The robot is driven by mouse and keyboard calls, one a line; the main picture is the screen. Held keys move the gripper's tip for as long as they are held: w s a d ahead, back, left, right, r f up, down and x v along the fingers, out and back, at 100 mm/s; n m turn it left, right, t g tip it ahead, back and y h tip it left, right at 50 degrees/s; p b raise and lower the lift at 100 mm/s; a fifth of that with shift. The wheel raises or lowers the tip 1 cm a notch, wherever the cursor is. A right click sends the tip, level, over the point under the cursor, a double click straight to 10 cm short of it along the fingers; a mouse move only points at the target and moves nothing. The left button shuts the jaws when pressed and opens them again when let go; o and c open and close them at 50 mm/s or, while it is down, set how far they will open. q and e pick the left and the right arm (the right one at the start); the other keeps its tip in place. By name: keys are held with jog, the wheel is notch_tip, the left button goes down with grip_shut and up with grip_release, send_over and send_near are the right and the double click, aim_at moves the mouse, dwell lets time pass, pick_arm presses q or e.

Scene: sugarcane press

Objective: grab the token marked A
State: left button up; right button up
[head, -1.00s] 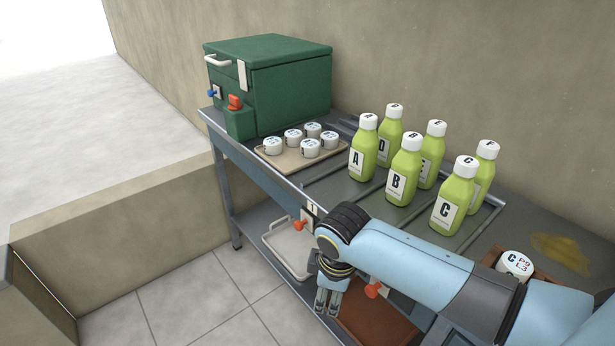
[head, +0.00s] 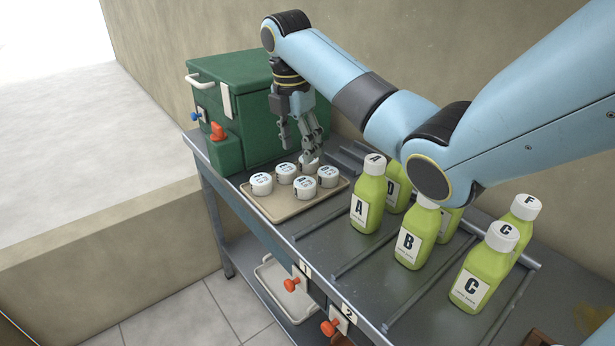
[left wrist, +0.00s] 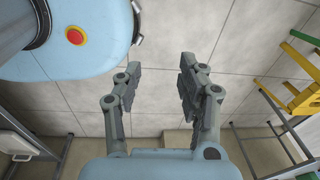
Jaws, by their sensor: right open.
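Several white round tokens (head: 262,184) stand on a beige tray (head: 285,213) beside the green box. Their dark top marks are too small to read, so I cannot tell which is A. My right gripper (head: 302,150) points down over the back of the tray, its fingers apart. One finger overlaps the rear token (head: 309,165); I cannot tell whether it touches it. My left gripper (left wrist: 160,78) shows in the left wrist view with its fingers apart and nothing between them. It is not in the head view.
The green box (head: 235,105) stands at the table's left end, close behind the right gripper. Green bottles (head: 368,200) labelled A, B, C and others stand to the right in lanes. Orange knobs (head: 291,285) stick out at the front edge. A white tray (head: 275,290) lies below.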

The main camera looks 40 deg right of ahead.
send_over(305, 182)
jog(key=a, duration=0.1)
notch_tip(305, 182, down, 4)
jog(key=shift+f+b, duration=0.1)
jog(key=shift+b, duration=0.25)
jog(key=shift+w+d+f, duration=0.1)
jog(key=shift+f, duration=0.25)
jog(key=f, duration=0.4)
jog(key=shift+d+f+b, duration=0.25)
jog(key=shift+d+b, duration=0.05)
jog(key=shift+b, duration=0.05)
jog(key=shift+f, duration=0.3)
pick_arm(q)
jog(key=shift+s+a+f, duration=0.2)
jog(key=shift+s+f, duration=0.1)
jog(key=shift+f, duration=0.45)
pick_arm(e)
jog(key=shift+r, duration=0.1)
jog(key=c, duration=0.8)
